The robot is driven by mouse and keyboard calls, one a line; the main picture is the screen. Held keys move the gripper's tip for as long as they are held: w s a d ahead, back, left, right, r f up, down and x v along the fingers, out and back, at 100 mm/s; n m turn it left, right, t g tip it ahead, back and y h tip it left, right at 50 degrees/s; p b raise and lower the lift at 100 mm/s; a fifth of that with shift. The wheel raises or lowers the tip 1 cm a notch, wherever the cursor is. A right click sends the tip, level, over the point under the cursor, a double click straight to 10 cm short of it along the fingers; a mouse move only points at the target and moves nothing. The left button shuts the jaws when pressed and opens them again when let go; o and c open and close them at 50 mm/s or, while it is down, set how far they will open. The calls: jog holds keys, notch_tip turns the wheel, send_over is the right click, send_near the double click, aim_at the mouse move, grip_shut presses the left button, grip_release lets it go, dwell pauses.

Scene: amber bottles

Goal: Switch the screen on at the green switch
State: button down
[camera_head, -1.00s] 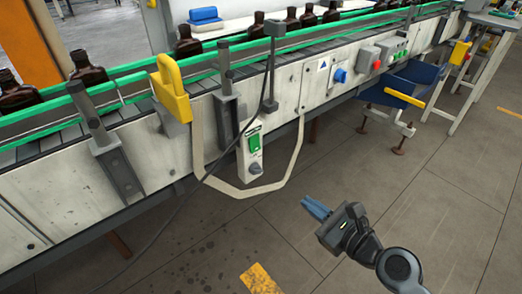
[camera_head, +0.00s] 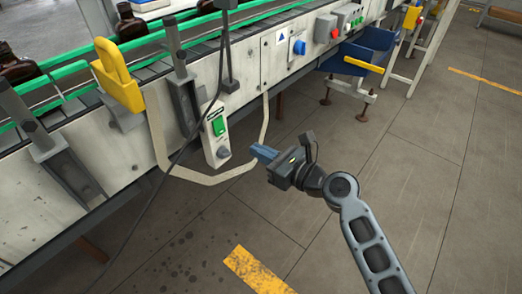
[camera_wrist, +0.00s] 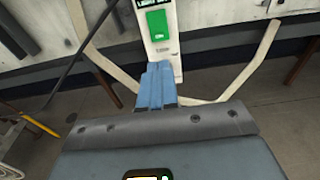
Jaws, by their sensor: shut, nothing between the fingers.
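The green switch (camera_head: 218,127) sits on the upper part of a white switch box (camera_head: 222,151) that hangs on the side of the conveyor. A grey knob (camera_head: 223,153) is below it. In the wrist view the green switch (camera_wrist: 158,25) is ahead, just above the fingertips in the picture; the box's lower part is partly hidden behind the fingers. My gripper (camera_head: 259,152) is shut and empty, its blue fingers pointing left toward the box, a short way to its right. In the wrist view my gripper (camera_wrist: 157,68) has its fingers together. I see no screen that I can identify.
A cream strap (camera_head: 200,178) loops under the box, and a dark cable (camera_head: 190,140) hangs left of it. Open floor lies to the right.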

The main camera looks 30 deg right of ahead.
aim_at(222, 133)
jog(key=x, duration=1)
jog(key=shift+w+a, duration=0.15)
jog(key=shift+w, duration=0.25)
jog(key=shift+w+f, duration=0.1)
jog(key=shift+w, duration=0.05)
jog(key=shift+f, duration=0.1)
